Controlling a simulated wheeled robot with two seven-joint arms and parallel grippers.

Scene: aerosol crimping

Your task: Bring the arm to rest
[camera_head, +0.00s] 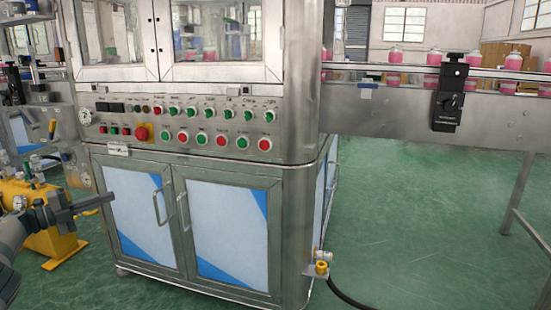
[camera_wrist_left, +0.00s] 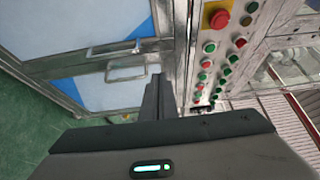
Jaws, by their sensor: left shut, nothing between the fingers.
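My left gripper (camera_head: 108,200) comes in from the left in the head view, its dark fingers pointing right in front of the cabinet doors. It is shut and empty, and it also shows in the left wrist view (camera_wrist_left: 157,85). The steel crimping machine (camera_head: 225,168) fills the middle of the head view. Its control panel has several green and red buttons and a red emergency stop knob (camera_head: 142,133). The panel shows in the left wrist view with its red knob (camera_wrist_left: 219,19). In the head view the gripper overlaps the left door; I cannot tell the gap. My right gripper is not in view.
A yellow machine (camera_head: 55,243) stands on the floor at the left, behind my left arm. A conveyor (camera_head: 390,108) carries pink bottles (camera_head: 433,60) at the right. A black hose (camera_head: 345,296) leaves the cabinet's lower corner. The green floor (camera_head: 410,220) at the right is mostly clear.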

